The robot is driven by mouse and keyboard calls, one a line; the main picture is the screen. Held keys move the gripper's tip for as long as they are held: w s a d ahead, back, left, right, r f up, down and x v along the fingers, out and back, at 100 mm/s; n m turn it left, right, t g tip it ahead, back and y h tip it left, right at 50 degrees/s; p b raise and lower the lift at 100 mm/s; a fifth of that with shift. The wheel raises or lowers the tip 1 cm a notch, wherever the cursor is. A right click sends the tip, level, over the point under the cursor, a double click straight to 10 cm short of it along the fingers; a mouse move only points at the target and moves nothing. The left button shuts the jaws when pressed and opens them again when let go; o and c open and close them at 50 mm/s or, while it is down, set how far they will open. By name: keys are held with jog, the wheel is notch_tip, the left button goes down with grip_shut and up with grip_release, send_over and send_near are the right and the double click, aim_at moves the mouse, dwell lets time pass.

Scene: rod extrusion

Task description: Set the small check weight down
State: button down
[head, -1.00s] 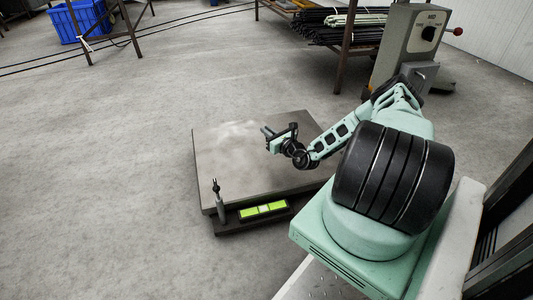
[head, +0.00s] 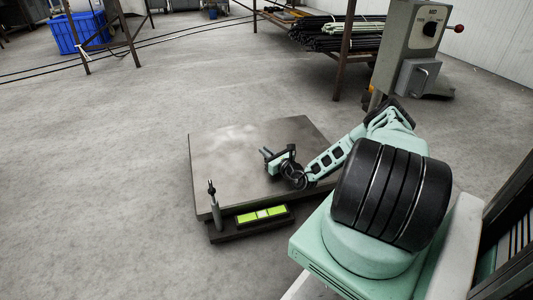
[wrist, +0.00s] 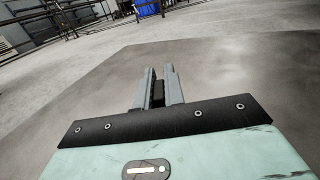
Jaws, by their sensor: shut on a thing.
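The small check weight (wrist: 158,92) shows in the wrist view as a dark piece between my two grey fingers. My gripper (head: 265,153) is shut on it, and the fingers also show in the wrist view (wrist: 157,88). My gripper is over the middle-right part of a broad grey metal plate (head: 225,150). The weight is too small to make out in the head view. I cannot tell how far it is above the plate or whether it touches it.
A lime-green strip (head: 262,214) and a small upright post (head: 215,212) are at the plate's near edge. A rack of dark rods (head: 345,42) and a grey machine (head: 410,45) stand at the back right. A blue crate (head: 80,33) is far left. The plate's left half is bare.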

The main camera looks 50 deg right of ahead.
jog(key=c, duration=1.5)
grip_release()
